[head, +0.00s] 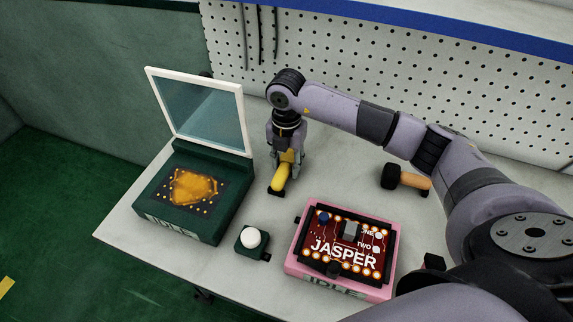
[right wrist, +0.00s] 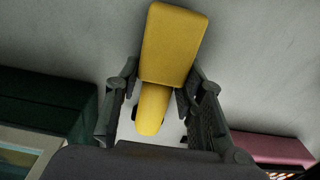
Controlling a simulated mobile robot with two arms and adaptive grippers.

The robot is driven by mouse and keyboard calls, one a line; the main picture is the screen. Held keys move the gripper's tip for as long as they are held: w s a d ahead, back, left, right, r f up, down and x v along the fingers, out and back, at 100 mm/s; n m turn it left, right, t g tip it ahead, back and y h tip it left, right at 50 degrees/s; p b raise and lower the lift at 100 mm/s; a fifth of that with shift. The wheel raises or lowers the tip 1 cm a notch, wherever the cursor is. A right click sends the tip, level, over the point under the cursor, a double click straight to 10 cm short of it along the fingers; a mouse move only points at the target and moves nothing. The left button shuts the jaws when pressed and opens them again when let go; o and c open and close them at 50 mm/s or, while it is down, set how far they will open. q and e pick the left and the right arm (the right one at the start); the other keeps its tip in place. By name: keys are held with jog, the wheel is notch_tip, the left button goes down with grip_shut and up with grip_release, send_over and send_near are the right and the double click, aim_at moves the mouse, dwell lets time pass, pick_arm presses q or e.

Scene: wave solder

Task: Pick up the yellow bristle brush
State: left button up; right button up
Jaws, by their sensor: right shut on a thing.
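The yellow bristle brush (head: 281,178) is on the white table near the back, between the green box and the pink box. My right gripper (head: 286,166) points down over it, with a finger on each side of its yellow body. In the right wrist view the brush (right wrist: 172,50) shows a wide yellow block and a narrower yellow part between the fingers of my right gripper (right wrist: 160,95), which is shut on it. The brush's dark lower end appears at or close to the tabletop; I cannot tell if it touches. My left gripper is not in view.
A green box (head: 152,205) with a raised clear lid stands at left. A white button (head: 251,238) on a dark base sits in front. A pink box (head: 395,225) holds a red JASPER board. An orange-handled tool (head: 412,180) lies at right. A pegboard (head: 330,60) backs the table.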

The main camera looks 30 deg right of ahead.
aim_at(286, 162)
jog(key=shift+r, duration=0.1)
notch_tip(286, 162, up, 10)
jog(key=shift+f+b, duration=0.1)
jog(key=shift+b, duration=0.4)
jog(key=o, duration=0.7)
jog(key=shift+c, duration=0.2)
jog(key=c, duration=0.5)
jog(key=shift+o, duration=0.2)
jog(key=shift+a, duration=0.1)
